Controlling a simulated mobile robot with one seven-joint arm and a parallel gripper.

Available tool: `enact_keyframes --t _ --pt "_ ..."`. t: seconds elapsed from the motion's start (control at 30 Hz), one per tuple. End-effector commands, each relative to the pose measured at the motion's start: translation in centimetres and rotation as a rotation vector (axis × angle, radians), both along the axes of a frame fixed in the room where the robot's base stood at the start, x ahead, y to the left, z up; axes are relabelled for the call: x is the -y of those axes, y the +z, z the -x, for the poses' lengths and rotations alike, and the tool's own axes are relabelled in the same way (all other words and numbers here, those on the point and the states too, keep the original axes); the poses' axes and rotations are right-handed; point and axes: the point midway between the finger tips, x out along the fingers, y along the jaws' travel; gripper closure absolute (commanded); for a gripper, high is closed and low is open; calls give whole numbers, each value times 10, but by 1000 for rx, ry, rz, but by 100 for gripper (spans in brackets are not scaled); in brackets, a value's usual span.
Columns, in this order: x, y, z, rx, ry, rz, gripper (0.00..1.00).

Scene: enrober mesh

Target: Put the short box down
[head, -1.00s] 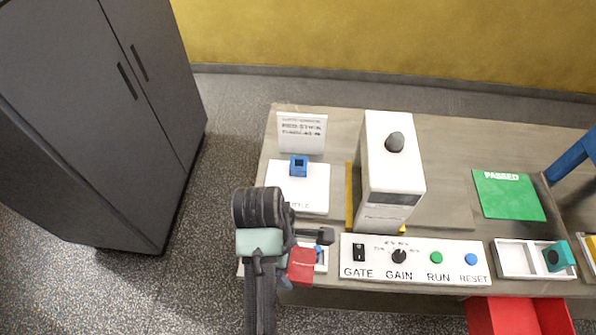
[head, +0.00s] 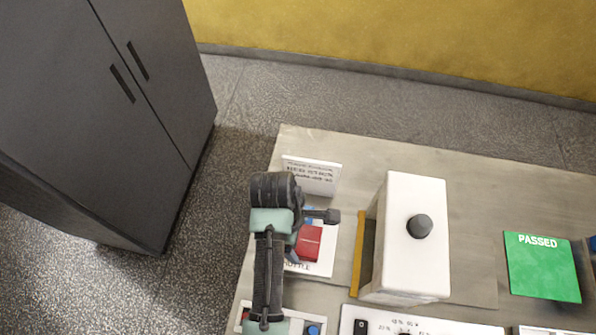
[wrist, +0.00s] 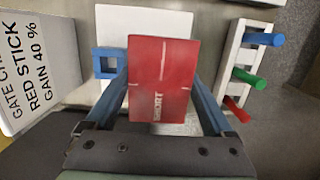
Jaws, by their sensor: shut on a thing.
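The short box (wrist: 162,75) is red, with SHORT written on it. My gripper (wrist: 160,88) is shut on it, with a blue finger along each side. In the head view the red box (head: 309,243) shows over the white shuttle plate (head: 326,262), partly behind my arm. I cannot tell whether it touches the plate. In the wrist view the white plate (wrist: 146,18) shows behind the box, and a hollow blue square block (wrist: 108,63) sits just left of it. Much of the plate is hidden by the box.
A white machine (head: 418,255) with a dark knob and a yellow strip stands right of the plate. A sign (head: 312,175) stands behind the plate. A white rack (wrist: 233,58) holds blue, green and red sticks. A green PASSED mat (head: 542,268) lies far right.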

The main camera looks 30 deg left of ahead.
Motion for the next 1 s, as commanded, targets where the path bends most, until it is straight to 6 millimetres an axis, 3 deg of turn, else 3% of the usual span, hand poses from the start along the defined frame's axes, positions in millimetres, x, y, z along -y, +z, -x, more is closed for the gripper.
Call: enact_keyframes --t 0.47,0.9,0.93,1.0 --pt "0 -57 0 -1 0 0 77" --pt "0 -65 0 1 -1 0 77" --pt "0 -65 0 1 -1 0 9" --pt "0 -65 0 1 -1 0 0"
